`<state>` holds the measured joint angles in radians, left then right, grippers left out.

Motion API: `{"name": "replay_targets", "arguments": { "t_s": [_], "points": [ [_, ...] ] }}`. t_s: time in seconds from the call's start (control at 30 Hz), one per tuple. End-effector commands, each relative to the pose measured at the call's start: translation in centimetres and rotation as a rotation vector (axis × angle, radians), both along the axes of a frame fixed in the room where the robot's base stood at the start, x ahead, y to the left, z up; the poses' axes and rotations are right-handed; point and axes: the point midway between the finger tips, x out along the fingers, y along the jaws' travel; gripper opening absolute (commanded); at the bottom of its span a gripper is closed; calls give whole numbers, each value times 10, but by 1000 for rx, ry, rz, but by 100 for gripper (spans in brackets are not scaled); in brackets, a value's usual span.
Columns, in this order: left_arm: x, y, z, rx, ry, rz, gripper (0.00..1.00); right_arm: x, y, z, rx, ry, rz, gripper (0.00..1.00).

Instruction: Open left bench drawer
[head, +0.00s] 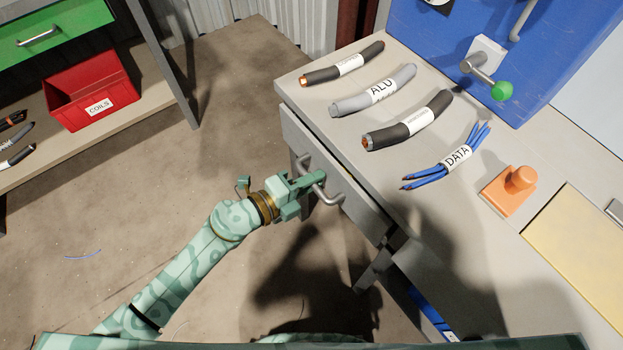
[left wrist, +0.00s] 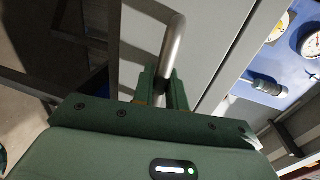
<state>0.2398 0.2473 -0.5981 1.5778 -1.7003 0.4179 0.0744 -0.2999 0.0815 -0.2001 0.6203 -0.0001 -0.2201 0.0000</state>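The left bench drawer (head: 340,187) is a grey front under the bench top's left end. It looks closed or nearly so. Its bent metal bar handle (head: 332,197) sticks out from the front. In the left wrist view the handle (left wrist: 174,45) runs down between the fingers. My left gripper (head: 308,184) is at the handle's upper-left part, its fingers on both sides of the bar. In the left wrist view the gripper (left wrist: 163,88) looks closed on the bar, with no clear gap. My right gripper is not in view.
The bench top (head: 400,165) holds labelled cable pieces, including ALU (head: 374,91) and DATA (head: 447,161), and an orange knobbed block (head: 510,190). A red COILS bin (head: 92,90) sits on a shelf at the left. The floor (head: 225,135) before the drawer is mostly clear.

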Motion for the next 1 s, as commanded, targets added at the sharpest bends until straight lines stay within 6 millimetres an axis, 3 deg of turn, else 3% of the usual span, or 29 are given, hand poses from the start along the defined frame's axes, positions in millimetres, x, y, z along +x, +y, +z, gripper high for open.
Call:
{"name": "replay_targets", "arguments": {
  "t_s": [0.27, 0.8, 1.0],
  "points": [
    [-15, 20, -1, 4, 2, -1, 0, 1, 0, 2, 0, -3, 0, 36],
    [-91, 123, -3, 4, 6, -1, 0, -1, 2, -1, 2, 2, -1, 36],
    [-111, 152, -2, 3, 5, 0, 0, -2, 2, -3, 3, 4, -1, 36]
  ]
}}
